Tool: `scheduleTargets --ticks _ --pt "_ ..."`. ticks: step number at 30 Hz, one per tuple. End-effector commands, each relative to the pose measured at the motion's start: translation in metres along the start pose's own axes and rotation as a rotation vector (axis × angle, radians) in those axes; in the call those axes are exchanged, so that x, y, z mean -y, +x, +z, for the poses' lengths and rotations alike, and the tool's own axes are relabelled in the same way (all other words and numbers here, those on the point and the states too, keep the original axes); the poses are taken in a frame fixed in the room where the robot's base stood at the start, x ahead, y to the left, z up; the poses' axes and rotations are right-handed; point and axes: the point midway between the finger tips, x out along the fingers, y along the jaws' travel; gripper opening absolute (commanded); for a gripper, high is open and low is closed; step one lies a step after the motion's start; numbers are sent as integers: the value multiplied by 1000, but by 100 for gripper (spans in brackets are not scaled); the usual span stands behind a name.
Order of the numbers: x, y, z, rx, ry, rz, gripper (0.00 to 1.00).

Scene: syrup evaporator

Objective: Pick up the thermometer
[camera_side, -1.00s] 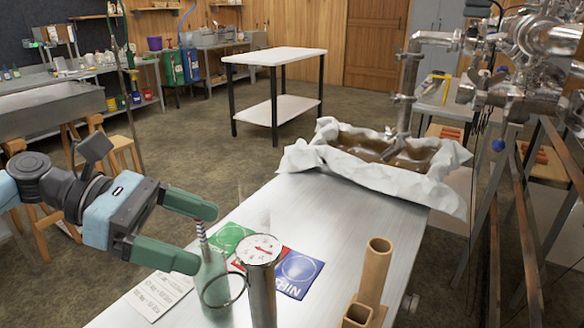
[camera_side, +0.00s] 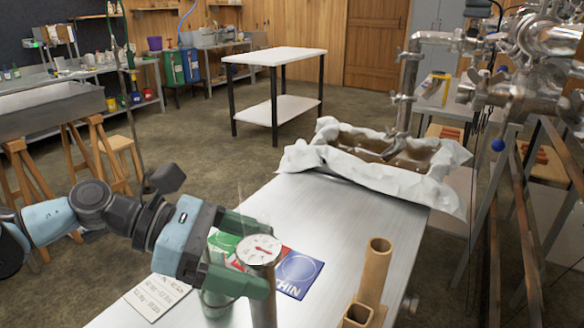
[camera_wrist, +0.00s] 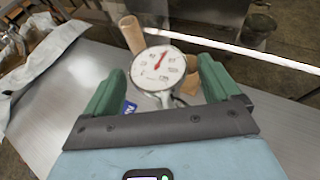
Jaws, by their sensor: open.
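The thermometer has a round white dial (camera_side: 259,250) with a red needle. In the side view the dial is on top of an upright metal cylinder (camera_side: 264,308) near the bench's front. My gripper (camera_side: 266,260) is open, with one green finger on the far side of the dial and the other on the near side, partly covering the cylinder. In the wrist view the dial (camera_wrist: 158,69) lies between the two fingers, with a visible gap on each side. The thermometer's lower part is mostly hidden.
A tan tube (camera_side: 375,270) and a shorter square tan holder (camera_side: 357,316) stand to the right. A pale green bottle (camera_side: 214,304) is mostly hidden behind my gripper. Cards, including a blue one (camera_side: 301,272), lie flat. A paper-lined pan (camera_side: 425,186) of brown liquid is at the back.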

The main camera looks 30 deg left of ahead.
Motion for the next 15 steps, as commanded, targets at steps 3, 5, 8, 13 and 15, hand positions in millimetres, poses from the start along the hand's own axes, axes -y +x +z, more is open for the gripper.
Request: scheduleTargets --ticks 3,5,8,13,15 --pt "0 8 0 -1 1 -2 90" --pt "0 11 0 0 1 -1 90" --pt "0 13 0 0 0 0 90" --pt "0 14 0 0 0 0 90" --pt "0 14 0 0 0 0 90"
